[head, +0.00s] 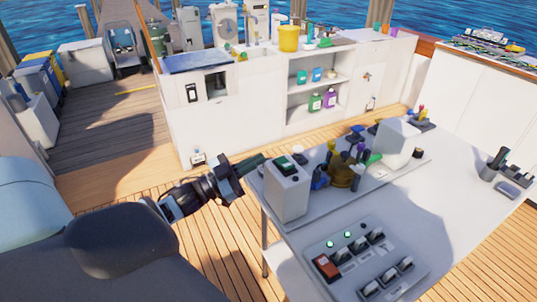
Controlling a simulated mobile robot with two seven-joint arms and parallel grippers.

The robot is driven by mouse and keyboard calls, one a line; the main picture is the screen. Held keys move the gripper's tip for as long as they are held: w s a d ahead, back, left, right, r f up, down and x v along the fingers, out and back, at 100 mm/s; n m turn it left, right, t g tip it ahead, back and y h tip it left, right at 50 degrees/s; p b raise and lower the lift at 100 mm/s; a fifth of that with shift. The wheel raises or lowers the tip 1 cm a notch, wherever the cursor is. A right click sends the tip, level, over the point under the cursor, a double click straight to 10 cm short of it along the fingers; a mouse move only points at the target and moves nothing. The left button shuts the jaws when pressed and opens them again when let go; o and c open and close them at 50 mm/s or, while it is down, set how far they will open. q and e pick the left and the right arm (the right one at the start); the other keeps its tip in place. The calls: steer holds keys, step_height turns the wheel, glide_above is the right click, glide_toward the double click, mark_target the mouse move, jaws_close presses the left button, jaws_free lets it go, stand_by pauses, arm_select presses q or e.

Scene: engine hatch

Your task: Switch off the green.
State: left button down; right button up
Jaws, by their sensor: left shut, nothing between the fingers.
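A light grey box (287,195) stands at the left end of the table, with a dark green rocker switch (283,162) on its top. I cannot tell which way the rocker is tipped. My left gripper (254,162) is shut and empty, just left of the box near the height of its top. Whether it touches the box is unclear. A grey switch panel (385,262) lies nearer on the table, with a red rocker (326,266), several black-and-white levers and lit green lamps (347,234). My right gripper is not in view.
Cups of tools and coloured handles (345,172) crowd the tray right of the box, beside a white box (395,142). A dark holder (495,162) stands at the table's right. The tabletop (465,215) between is mostly clear. White cabinets (240,125) stand behind.

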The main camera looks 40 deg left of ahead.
arm_select(q)
steer(key=shift+v, duration=2.1)
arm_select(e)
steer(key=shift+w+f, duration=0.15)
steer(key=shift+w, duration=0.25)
arm_select(q)
steer(key=shift+s+d, duration=0.1)
steer(key=shift+d, duration=0.05)
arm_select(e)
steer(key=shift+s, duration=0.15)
